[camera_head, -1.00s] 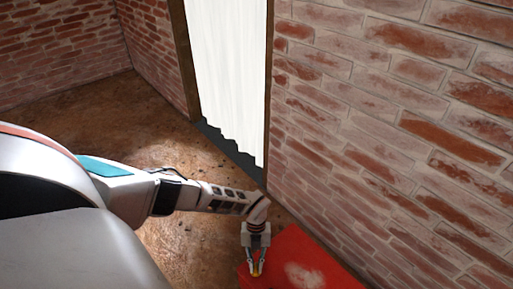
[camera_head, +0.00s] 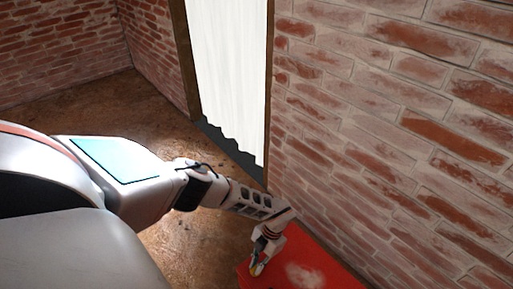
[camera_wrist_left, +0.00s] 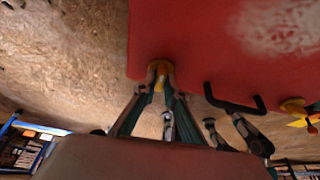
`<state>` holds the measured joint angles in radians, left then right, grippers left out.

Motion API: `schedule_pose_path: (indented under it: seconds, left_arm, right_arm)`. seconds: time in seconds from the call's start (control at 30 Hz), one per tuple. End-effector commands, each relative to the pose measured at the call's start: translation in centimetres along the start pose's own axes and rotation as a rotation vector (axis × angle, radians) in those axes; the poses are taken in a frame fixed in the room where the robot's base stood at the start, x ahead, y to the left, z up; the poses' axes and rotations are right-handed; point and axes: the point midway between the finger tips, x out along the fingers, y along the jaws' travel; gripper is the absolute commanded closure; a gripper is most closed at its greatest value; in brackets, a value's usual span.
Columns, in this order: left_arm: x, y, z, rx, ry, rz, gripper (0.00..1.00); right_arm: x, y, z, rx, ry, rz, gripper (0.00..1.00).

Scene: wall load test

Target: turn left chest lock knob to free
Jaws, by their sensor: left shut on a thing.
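The red chest (camera_head: 305,270) stands at the bottom of the head view against the brick wall, cut off by the frame edge. In the left wrist view its red surface (camera_wrist_left: 200,45) fills the upper right. My left gripper (camera_head: 256,270) is at the chest's left edge, its hand tilted. In the left wrist view my left gripper (camera_wrist_left: 160,78) is shut on the left yellow lock knob (camera_wrist_left: 158,67), with the fingers on both sides of it. The fingers partly hide the knob, and its turn angle cannot be read. My right gripper is not in view.
A black handle (camera_wrist_left: 235,104) sits on the chest right of the held knob. A second yellow knob (camera_wrist_left: 292,105) is farther right. The brick wall (camera_head: 400,130) runs close along the right. Brown floor (camera_head: 185,245) lies open to the left, below a white panel (camera_head: 230,75).

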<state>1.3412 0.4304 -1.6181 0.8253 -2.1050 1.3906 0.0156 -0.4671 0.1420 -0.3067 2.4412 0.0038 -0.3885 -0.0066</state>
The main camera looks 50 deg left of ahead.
Motion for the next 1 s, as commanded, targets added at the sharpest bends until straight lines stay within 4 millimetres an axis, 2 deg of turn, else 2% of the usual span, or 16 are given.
schedule_pose_path:
  seconds: [0.7,0.73,0.77,1.0]
  left_arm:
    - [0.18,-0.02,-0.06,0.067,0.001,0.028,1.0]
    - [0.18,-0.02,-0.06,0.067,0.001,0.028,0.81]
    - [0.18,-0.03,-0.06,0.067,0.001,0.028,0.74]
    - [0.1,-0.03,-0.04,0.065,0.001,0.027,0.72]
  right_arm:
    - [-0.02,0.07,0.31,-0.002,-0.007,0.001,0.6]
    - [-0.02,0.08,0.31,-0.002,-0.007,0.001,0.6]
    - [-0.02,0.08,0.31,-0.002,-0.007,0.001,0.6]
    - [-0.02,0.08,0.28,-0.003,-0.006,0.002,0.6]
